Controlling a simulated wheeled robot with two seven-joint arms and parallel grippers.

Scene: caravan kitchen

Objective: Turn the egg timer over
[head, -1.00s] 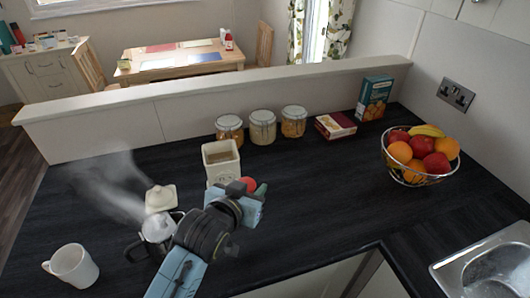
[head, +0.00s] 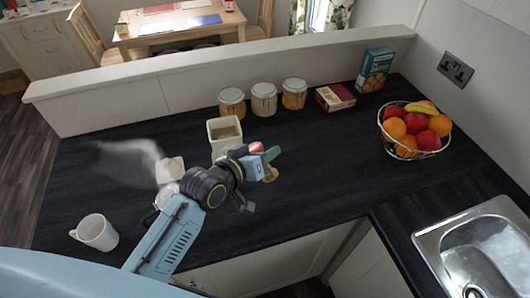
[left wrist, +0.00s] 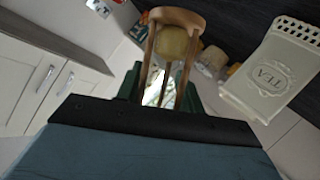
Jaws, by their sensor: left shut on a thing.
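The egg timer (left wrist: 178,20) has wooden discs and posts around a glass with tan sand. In the left wrist view its wooden end and sand-filled bulb rise between my green fingers. My left gripper (left wrist: 160,88) is shut on it; the fingers and gripper body hide its other end. In the head view, a small wooden part of the egg timer (head: 270,174) shows beside my left gripper (head: 266,162), over the worktop right of the tea canister. The arm hides most of it there, and I cannot tell its exact tilt. My right gripper is not in view.
The cream tea canister (head: 225,136) stands close to the left gripper. A steaming pot (head: 166,192), partly hidden, and a white mug (head: 96,232) are left. Jars (head: 264,99) line the back. A fruit bowl (head: 414,131) stands right. The right-middle worktop (head: 335,165) is clear.

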